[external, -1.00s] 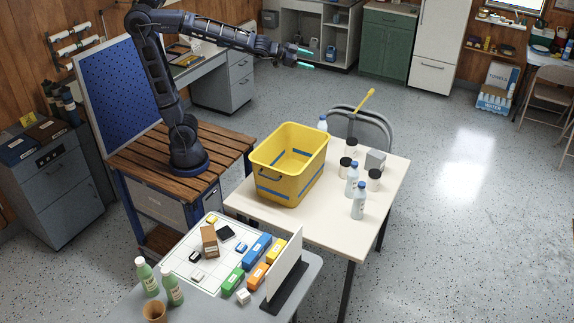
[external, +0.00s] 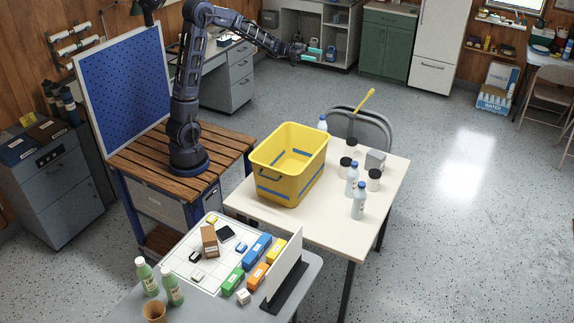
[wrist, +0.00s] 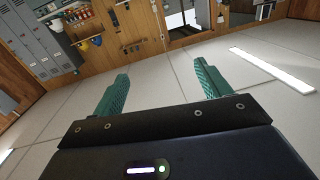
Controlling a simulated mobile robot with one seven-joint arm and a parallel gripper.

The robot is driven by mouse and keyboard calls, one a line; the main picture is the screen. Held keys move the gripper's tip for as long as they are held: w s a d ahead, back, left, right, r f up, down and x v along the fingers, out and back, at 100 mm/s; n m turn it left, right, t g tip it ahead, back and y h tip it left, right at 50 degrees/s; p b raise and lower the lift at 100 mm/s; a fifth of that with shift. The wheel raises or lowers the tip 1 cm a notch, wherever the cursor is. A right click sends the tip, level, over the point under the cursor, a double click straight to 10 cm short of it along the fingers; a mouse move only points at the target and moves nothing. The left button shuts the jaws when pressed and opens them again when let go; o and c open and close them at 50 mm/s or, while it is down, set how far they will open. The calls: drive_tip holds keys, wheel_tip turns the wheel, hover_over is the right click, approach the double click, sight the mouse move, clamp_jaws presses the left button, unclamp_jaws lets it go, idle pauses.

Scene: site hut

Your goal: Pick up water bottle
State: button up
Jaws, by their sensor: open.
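Two pale water bottles with blue caps stand upright on the right part of the white table (external: 318,226): one nearer the front (external: 359,203) and one just behind it (external: 351,181). My gripper (external: 314,54) is in the air, well above and behind the table, far from the bottles.
A folding chair (external: 377,126) is behind the table. A nearer table holds coloured blocks, a white upright panel (external: 284,263) and green bottles (external: 172,285). The white table's front part is clear.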

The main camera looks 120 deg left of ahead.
drive_tip(key=s+a+f, duration=0.2)
drive_tip(key=s, duration=0.1)
approach(325, 131)
drive_tip(key=w+a+f, duration=0.1)
drive_tip(key=w+a, duration=0.1)
drive_tip(key=w, duration=0.7)
drive_tip(key=shift+w+a+f+h, duration=0.15)
drive_tip(key=shift+a+f+h, duration=0.1)
drive_tip(key=shift+h, duration=0.15)
drive_tip(key=c, duration=1.4)
